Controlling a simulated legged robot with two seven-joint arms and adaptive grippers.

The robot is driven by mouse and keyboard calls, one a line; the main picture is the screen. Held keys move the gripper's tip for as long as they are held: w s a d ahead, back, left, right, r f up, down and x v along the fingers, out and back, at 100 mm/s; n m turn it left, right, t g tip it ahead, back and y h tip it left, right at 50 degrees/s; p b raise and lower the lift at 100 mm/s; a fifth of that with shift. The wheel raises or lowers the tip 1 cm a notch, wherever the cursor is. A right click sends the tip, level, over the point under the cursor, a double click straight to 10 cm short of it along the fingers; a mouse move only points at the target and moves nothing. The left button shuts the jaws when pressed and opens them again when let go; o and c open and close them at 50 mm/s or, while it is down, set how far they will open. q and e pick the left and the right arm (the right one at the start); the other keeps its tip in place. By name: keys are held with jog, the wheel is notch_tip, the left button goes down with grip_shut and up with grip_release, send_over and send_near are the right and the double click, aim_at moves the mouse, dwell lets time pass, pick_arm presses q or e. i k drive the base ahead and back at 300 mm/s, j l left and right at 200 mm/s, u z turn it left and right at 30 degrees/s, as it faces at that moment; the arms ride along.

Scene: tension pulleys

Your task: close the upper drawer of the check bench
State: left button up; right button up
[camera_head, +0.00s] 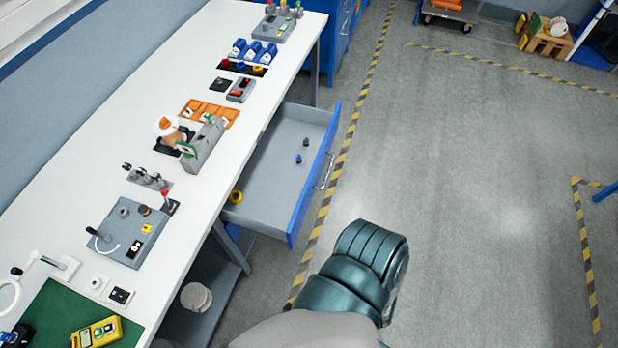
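The upper drawer (262,170) of the check bench (70,190) stands open, pulled out to the right from under the white top. Its blue front (308,195) has a grey handle (325,172) on the outer face. Inside the grey tray lie two small dark parts (301,158) and a yellow ring (236,197) near the front left corner. A teal and grey link of one of my arms shows at the bottom centre, to the right of and nearer than the drawer, apart from it. Neither of my grippers shows.
The bench top carries a grey clamp device (203,147), blue bins (254,51), an orange tray (209,112) and a yellow meter (97,331). A lower shelf (205,318) holds a white round container (196,297). The grey floor (470,180) right of the drawer is clear, with striped tape lines.

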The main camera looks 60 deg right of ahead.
aim_at(277, 191)
jog(key=z, duration=1.95)
jog(key=k+j, duration=0.1)
jog(key=j, duration=0.15)
jog(key=u, duration=0.05)
